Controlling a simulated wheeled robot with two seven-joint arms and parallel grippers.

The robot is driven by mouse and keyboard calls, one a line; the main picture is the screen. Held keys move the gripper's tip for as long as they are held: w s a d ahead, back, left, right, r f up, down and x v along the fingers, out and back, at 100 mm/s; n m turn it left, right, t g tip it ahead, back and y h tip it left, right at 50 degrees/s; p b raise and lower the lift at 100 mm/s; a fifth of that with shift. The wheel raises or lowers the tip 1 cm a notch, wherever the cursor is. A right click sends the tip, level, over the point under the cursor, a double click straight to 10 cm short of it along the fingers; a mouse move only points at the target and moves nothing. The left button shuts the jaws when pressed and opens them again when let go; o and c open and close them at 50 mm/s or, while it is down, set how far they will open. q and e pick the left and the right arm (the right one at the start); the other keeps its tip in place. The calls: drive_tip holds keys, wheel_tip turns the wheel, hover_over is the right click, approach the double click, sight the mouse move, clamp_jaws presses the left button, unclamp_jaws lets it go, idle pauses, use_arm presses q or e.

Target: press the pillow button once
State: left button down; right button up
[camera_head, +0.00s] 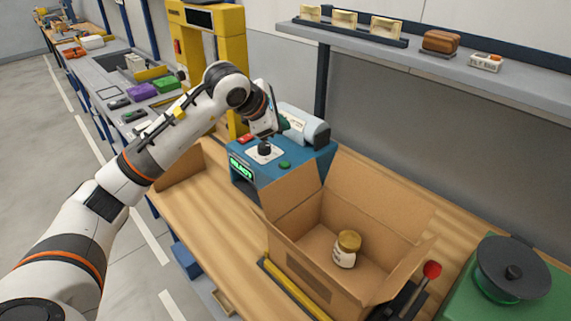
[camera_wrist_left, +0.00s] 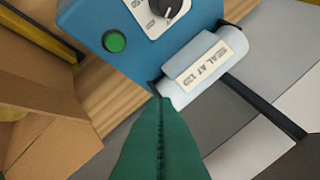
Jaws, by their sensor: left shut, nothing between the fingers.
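A blue machine (camera_head: 244,185) stands on the wooden bench and has a lit green display (camera_head: 241,167). On its top are a black knob (camera_head: 265,148) on a white plate and a green button (camera_head: 285,165). The left wrist view also shows the green button (camera_wrist_left: 115,41) and the knob (camera_wrist_left: 168,8). I cannot read a pillow label. My left gripper (camera_head: 282,127) is above the machine's back, near the light roll; its green fingers (camera_wrist_left: 163,103) are shut and empty. They are apart from the button. My right gripper is not in view.
An open cardboard box (camera_head: 300,262) holding a jar (camera_head: 347,250) stands right of the machine. A light roll (camera_head: 303,126) lies behind it, with a label (camera_wrist_left: 208,62). A red-knobbed lever (camera_head: 432,270) and a green unit (camera_head: 480,299) are farther right. A shelf (camera_head: 420,60) runs above.

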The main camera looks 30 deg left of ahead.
use_arm(q)
drive_tip(key=f+b, duration=0.1)
drive_tip(key=f, duration=0.1)
drive_tip(key=b, duration=0.3)
hover_over(285, 165)
drive_tip(key=f, duration=0.3)
drive_tip(key=s+f, duration=0.1)
drive_tip(key=f, duration=0.1)
drive_tip(key=shift+a, duration=0.25)
drive_tip(key=shift+f+b, duration=0.55)
drive_tip(key=shift+b, duration=0.2)
drive_tip(key=shift+f, duration=0.1)
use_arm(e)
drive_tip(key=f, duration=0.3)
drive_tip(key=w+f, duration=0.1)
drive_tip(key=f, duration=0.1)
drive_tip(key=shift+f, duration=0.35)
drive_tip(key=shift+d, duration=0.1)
use_arm(q)
drive_tip(key=shift+f+b, duration=0.4)
drive_tip(key=shift+b, duration=0.1)
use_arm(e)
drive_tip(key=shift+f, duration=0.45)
